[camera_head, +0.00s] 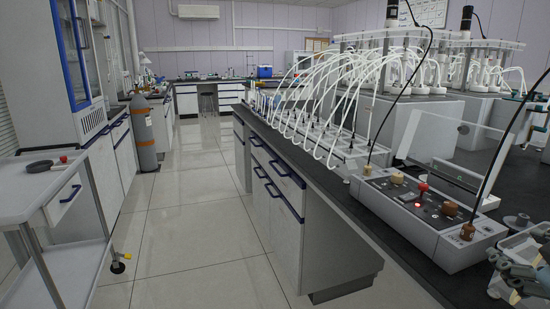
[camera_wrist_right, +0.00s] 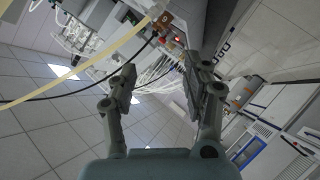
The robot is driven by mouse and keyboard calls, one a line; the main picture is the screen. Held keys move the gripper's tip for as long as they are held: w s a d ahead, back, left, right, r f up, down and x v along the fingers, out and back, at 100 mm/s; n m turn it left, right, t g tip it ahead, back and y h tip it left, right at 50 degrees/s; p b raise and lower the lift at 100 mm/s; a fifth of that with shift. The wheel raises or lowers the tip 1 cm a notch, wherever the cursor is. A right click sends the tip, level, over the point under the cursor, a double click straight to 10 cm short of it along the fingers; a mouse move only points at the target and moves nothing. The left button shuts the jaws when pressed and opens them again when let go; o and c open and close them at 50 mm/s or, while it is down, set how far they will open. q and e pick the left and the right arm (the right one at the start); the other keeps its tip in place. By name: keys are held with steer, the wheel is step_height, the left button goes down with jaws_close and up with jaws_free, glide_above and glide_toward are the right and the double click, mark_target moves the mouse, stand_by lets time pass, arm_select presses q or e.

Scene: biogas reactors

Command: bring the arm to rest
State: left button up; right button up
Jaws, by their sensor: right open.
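My right gripper (camera_wrist_right: 160,86) is open, with its two grey fingers apart and nothing between them in the right wrist view. In the head view my right gripper (camera_head: 512,268) is partly cut off at the lower right corner, beside the control box (camera_head: 430,215) on the dark bench. The control box has a red knob, brown knobs and black cables. It also shows tilted near the top of the wrist view, with a red light and a brown knob. My left gripper is not in view.
The dark bench top (camera_head: 345,212) carries several white curved tubes (camera_head: 335,100) and reactors on grey blocks (camera_head: 425,125). A cart (camera_head: 40,190) with small items stands at the left, near a grey gas cylinder (camera_head: 144,135). The tiled aisle (camera_head: 185,230) is clear.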

steer(key=s+a+f+m+g+y, duration=0.2)
steer(key=s+a+f+g, duration=0.25)
steer(key=s+f, duration=0.3)
steer(key=s+a+f+m+g+y, duration=0.2)
steer(key=s+a+f+g, duration=0.3)
steer(key=s, duration=0.4)
steer(key=s+d+f+g+b, duration=0.1)
steer(key=s+d+f, duration=0.1)
steer(key=f, duration=1.3)
steer(key=s+d+f+b, duration=0.1)
steer(key=s+d+f, duration=0.1)
steer(key=f, duration=1.3)
steer(key=s+d+f+g, duration=0.1)
steer(key=s+f, duration=1.3)
steer(key=s, duration=0.2)
steer(key=shift+s+f+b, duration=0.15)
steer(key=shift+f+b, duration=0.1)
steer(key=shift+b, duration=0.1)
steer(key=shift+c, duration=0.2)
